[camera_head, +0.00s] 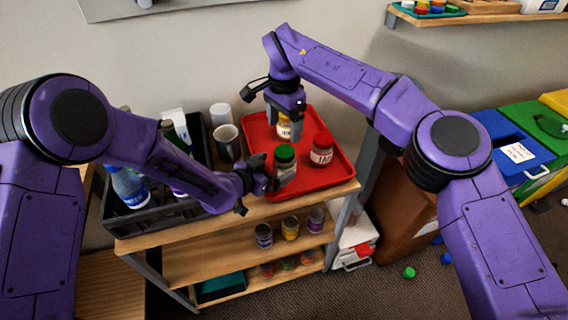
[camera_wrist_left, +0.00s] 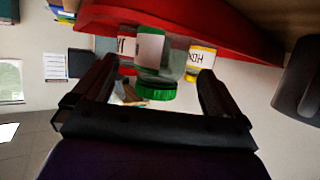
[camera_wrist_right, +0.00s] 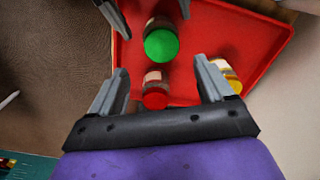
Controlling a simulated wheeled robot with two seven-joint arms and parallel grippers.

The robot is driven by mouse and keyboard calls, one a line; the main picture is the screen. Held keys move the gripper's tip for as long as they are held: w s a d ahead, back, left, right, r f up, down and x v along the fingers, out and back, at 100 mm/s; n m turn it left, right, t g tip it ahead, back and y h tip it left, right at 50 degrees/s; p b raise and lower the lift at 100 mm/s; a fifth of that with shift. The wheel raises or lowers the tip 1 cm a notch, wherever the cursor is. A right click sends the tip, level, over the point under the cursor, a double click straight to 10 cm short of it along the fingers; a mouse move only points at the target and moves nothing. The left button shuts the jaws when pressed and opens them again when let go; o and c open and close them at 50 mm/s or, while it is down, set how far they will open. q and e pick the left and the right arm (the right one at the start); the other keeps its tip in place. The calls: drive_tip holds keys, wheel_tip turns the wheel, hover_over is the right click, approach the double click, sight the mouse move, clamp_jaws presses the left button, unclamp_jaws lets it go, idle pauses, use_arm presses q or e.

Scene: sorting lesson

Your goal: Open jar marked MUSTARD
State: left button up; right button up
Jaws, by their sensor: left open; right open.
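A green-lidded jar (camera_head: 285,160) stands upright at the front of the red tray; it also shows in the left wrist view (camera_wrist_left: 155,89). Its white label cannot be read. A red-lidded jar (camera_head: 322,150) stands to its right, and a yellow-lidded jar (camera_head: 284,131) stands behind, partly hidden by my right gripper. No label legibly reads MUSTARD. My left gripper (camera_head: 268,174) is open at the green-lidded jar, which shows between its fingers in the left wrist view. My right gripper (camera_head: 285,110) is open above the tray; the red lid (camera_wrist_right: 155,98) shows between its fingers in the right wrist view.
The red tray (camera_head: 335,180) lies on a wooden shelf unit (camera_head: 220,226) with several jars on its lower shelf. A black crate (camera_head: 130,217) with bottles stands left, beside two cups (camera_head: 228,150). Blue and green bins (camera_head: 500,131) stand right. Small caps (camera_head: 409,272) lie on the floor.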

sight(284, 163)
use_arm(q)
drive_tip(key=x, duration=0.5)
drive_tip(key=shift+w+f, duration=0.15)
drive_tip(key=shift+f, duration=0.05)
use_arm(e)
drive_tip(key=shift+w+f, duration=0.2)
drive_tip(key=shift+w, duration=0.15)
use_arm(q)
drive_tip(key=shift+w+d, duration=0.15)
use_arm(e)
drive_tip(key=shift+s, duration=0.15)
drive_tip(key=shift+r, duration=0.1)
